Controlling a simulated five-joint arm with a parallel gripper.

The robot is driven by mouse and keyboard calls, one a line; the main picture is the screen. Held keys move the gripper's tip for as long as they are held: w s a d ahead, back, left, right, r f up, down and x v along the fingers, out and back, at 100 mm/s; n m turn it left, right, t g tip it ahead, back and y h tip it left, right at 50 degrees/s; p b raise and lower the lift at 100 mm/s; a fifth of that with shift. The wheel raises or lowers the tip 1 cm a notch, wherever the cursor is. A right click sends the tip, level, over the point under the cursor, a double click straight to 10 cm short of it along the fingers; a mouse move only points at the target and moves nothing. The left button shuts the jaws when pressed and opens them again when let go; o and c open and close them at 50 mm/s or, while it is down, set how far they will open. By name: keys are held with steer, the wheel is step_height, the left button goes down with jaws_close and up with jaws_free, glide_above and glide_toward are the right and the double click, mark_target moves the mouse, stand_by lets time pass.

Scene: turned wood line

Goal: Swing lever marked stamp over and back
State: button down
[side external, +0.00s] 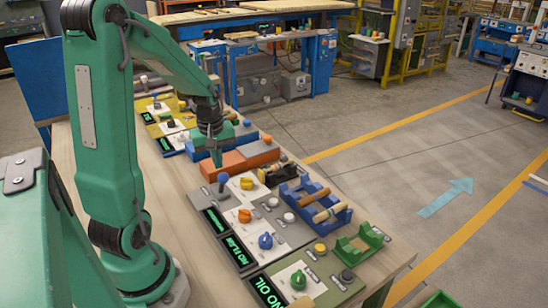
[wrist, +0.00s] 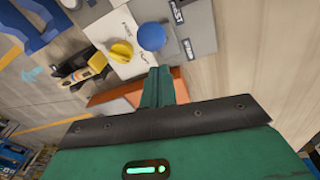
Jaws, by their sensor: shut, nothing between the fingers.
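A lever with a round blue knob (side external: 223,178) stands on a grey plate (side external: 205,192) in the middle of the bench panels. In the wrist view its blue knob (wrist: 152,37) is just beyond my fingertips. Small tilted labels lie beside it; I cannot read surely which one says stamp. My gripper (side external: 217,161) is shut and empty, pointing down close behind the lever, by the orange block. In the wrist view my gripper (wrist: 159,74) shows its fingers together, with a small gap to the knob visible in the picture. The lever's stem is mostly hidden under the knob there.
A yellow knob (wrist: 121,51) sits left of the lever. An orange block (side external: 243,160) lies beside my gripper. Orange (side external: 244,216) and blue (side external: 265,241) knobs, lit displays (side external: 270,291), and a blue rack (side external: 316,207) with wooden pieces stand nearer. Bare bench (side external: 180,215) lies left of the panels.

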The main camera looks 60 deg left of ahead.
steer(key=shift+r, duration=0.15)
steer(key=shift+r, duration=0.65)
steer(key=shift+a, duration=0.1)
steer(key=d+r, duration=0.5)
steer(key=r, duration=0.3)
stand_by(0.8)
steer(key=shift+d, duration=0.15)
